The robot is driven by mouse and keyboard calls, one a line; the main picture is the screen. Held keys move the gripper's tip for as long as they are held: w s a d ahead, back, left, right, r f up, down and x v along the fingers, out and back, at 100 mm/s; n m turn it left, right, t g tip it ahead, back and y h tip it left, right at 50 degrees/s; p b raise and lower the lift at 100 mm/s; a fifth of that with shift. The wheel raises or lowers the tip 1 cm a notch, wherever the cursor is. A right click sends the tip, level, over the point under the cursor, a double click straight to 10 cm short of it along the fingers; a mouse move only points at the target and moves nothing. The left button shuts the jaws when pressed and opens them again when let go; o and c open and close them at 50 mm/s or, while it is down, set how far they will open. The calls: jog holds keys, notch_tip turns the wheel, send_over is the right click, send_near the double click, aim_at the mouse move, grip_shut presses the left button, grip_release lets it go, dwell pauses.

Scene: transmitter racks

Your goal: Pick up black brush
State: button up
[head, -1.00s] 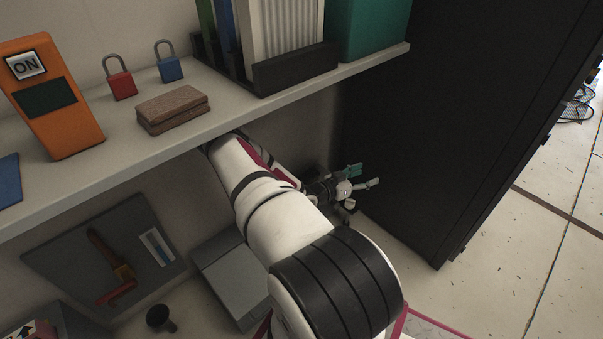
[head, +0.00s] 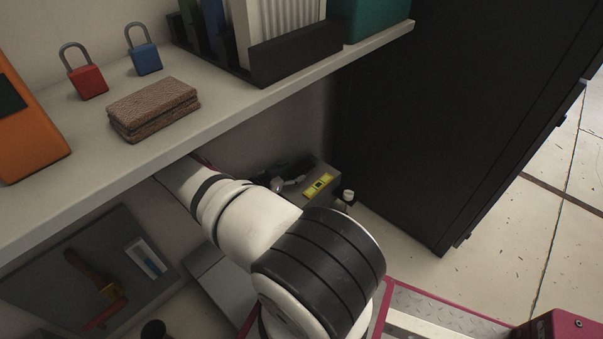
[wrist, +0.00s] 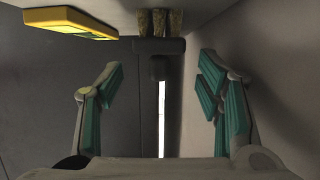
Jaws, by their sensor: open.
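In the wrist view, a black brush (wrist: 158,46) lies straight ahead, with a dark crossbar and tan bristles (wrist: 160,21) at the top of the picture. Its dark stem points back toward me, between the fingers. My gripper (wrist: 161,69) is open, with one teal-padded finger on each side of the brush and a gap on both sides. In the head view, my gripper (head: 286,182) shows only in part behind my arm, low beside the black cabinet. I cannot make out the brush there.
A yellow level (head: 319,186) lies just right of my gripper; it is upper left in the wrist view (wrist: 70,22). The shelf (head: 235,108) overhangs my arm, carrying padlocks and a brown block (head: 153,108). A black cabinet (head: 440,110) stands at right.

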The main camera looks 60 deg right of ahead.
aim_at(302, 169)
jog(key=shift+x, duration=3.15)
jog(key=c, duration=1.4)
